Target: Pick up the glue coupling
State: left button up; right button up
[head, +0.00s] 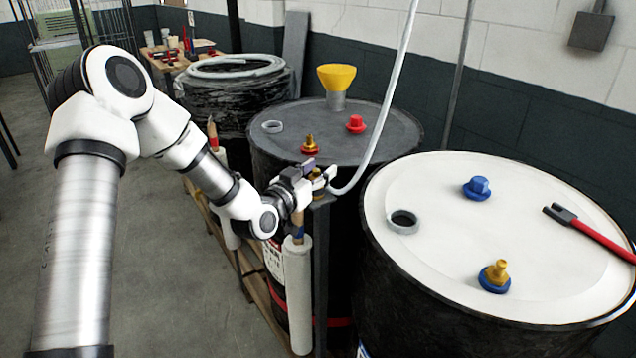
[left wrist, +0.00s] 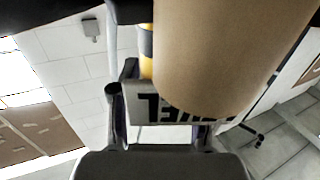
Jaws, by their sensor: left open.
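A small brass-coloured coupling (head: 318,183) sits at the top of a dark post, at the lower end of the pale hose (head: 375,150). I take it to be the glue coupling. My left gripper (head: 318,176) is open at the post top, its fingers at the coupling; I cannot tell whether they touch it. In the left wrist view, the open gripper (left wrist: 160,125) has a grey plate with dark lettering (left wrist: 172,108) in front of it. A yellow piece (left wrist: 146,48) shows beyond, partly hidden by a large tan rounded object (left wrist: 225,50). My right gripper is not in view.
A white-topped drum (head: 450,250) stands at right with a blue cap (head: 477,187), a brass fitting (head: 495,275) and a red-handled tool (head: 600,237). A dark drum (head: 285,130) behind carries a yellow funnel (head: 337,77) and red cap (head: 355,124). White rolls hang near the post.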

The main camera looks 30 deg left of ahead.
pick_arm(q)
jog(key=shift+s+r, duration=0.1)
jog(key=shift+s+a+r, duration=0.1)
jog(key=shift+s+a, duration=0.05)
jog(key=shift+s, duration=0.1)
grip_shut()
jog(key=shift+w, duration=0.1)
